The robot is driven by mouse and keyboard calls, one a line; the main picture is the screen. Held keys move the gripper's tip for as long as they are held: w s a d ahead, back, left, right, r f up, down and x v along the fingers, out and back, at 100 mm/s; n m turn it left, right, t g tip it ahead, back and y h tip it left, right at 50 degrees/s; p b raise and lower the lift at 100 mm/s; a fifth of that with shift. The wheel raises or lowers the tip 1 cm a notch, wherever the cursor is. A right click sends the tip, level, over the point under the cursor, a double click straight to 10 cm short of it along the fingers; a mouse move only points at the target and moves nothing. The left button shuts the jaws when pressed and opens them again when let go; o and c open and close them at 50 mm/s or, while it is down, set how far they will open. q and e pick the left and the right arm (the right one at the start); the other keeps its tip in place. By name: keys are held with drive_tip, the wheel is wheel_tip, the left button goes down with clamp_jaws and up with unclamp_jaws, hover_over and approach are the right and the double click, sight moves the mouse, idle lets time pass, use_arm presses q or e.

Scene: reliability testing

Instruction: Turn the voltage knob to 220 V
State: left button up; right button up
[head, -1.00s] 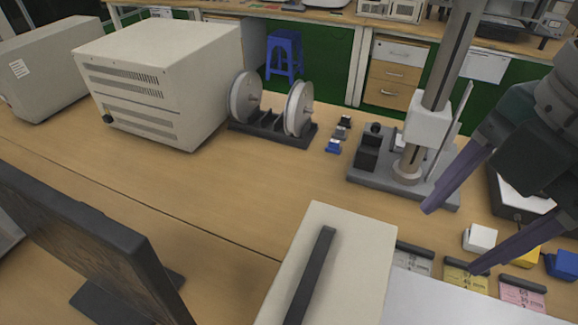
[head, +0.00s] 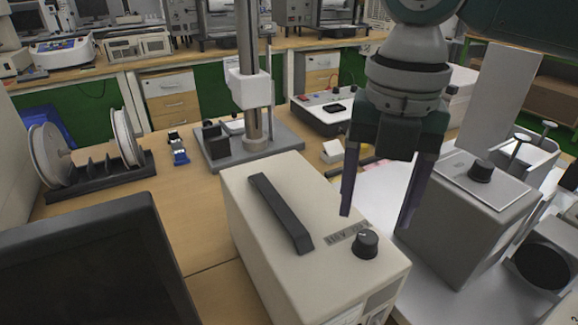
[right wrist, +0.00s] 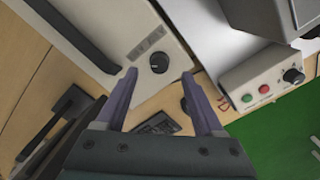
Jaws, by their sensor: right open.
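The voltage knob (head: 365,244) is a round black knob on top of the cream box (head: 275,240), near its front right corner. A grey two-part label (head: 346,232) lies beside it; its text is too small to read surely. The knob also shows in the right wrist view (right wrist: 159,62), just beyond the fingertips. My right gripper (head: 374,221) is open and empty, pointing down, its fingertips to either side of the knob in the picture. It also shows in the right wrist view (right wrist: 159,75); contact with the knob is not visible. My left gripper is out of view.
The cream box has a black handle (head: 281,212) left of the knob. A grey box with another black knob (head: 482,170) stands close on the right. A dark monitor (head: 95,265) is at front left. A stand with a column (head: 250,85) is behind.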

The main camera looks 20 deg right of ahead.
sight(368, 236)
drive_tip(key=shift+f, duration=2.4)
drive_tip(key=shift+c, duration=0.4)
drive_tip(key=shift+a, duration=0.1)
clamp_jaws()
